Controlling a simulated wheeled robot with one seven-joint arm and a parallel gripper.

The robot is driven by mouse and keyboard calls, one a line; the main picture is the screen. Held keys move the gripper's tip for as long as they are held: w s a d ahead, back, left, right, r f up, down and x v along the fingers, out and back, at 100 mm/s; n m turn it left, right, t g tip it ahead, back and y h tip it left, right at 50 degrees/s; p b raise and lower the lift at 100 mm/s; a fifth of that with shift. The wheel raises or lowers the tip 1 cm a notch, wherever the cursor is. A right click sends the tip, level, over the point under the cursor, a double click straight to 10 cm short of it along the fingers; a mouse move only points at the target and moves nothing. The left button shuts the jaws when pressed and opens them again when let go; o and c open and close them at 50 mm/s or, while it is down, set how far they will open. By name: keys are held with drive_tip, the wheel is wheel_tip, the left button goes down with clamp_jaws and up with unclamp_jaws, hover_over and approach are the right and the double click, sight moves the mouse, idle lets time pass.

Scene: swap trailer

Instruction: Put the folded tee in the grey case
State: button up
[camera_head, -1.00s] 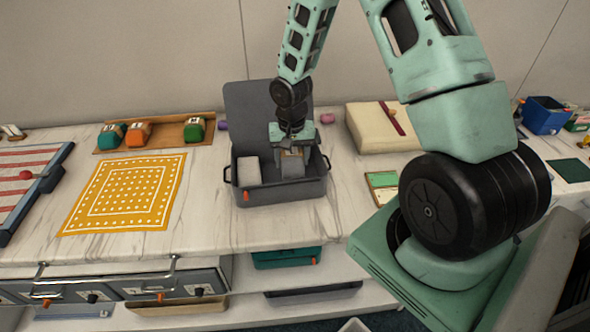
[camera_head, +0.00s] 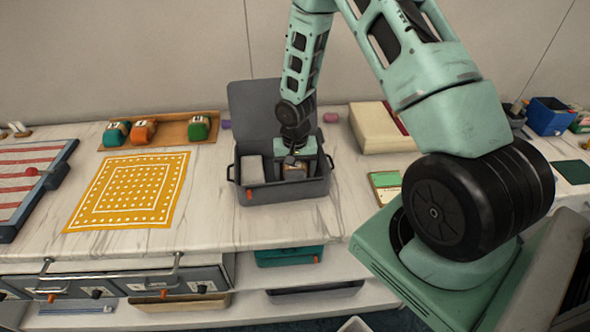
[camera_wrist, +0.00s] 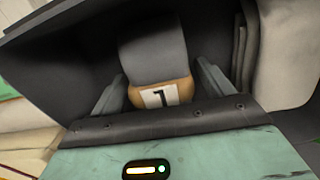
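The grey case (camera_head: 285,192) stands on the counter with its lid (camera_head: 262,105) raised at the back. My gripper (camera_head: 293,165) reaches down into the right part of the case. It is shut on a grey folded bundle with a tan band, which I take as the folded tee (camera_head: 294,174). In the wrist view the folded tee (camera_wrist: 155,60) sits between the two fingers (camera_wrist: 160,98), and its band carries a white label with a 1. The underside of the tee is hidden, so I cannot tell whether it touches the case floor.
A pale block (camera_head: 252,169) stands in the left part of the case. An orange patterned cloth (camera_head: 128,190) lies left of the case. A wooden tray (camera_head: 172,138) with several coloured rolls is behind it. A cream folded item (camera_head: 377,130) and a green booklet (camera_head: 384,180) are to the right.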

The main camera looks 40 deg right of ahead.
wheel_tip(320, 180, up, 12)
drive_tip(key=b, duration=0.2)
drive_tip(key=s+a+r+n, duration=0.3)
drive_tip(key=a+r, duration=0.1)
drive_tip(key=a, duration=0.3)
drive_tip(key=s+a+r+n, duration=0.3)
drive_tip(key=a, duration=0.5)
drive_tip(key=s+a+r+n, duration=0.3)
drive_tip(key=s+a+n, duration=0.1)
drive_tip(key=s, duration=0.4)
drive_tip(key=s+a+r+n, duration=0.2)
drive_tip(key=s+a+n, duration=0.2)
drive_tip(key=s, duration=0.5)
drive_tip(key=a, duration=0.2)
drive_tip(key=shift+s+a+r+n+y, duration=0.25)
drive_tip(key=shift+a+r+n+y, duration=0.05)
drive_tip(key=shift+a+r, duration=0.1)
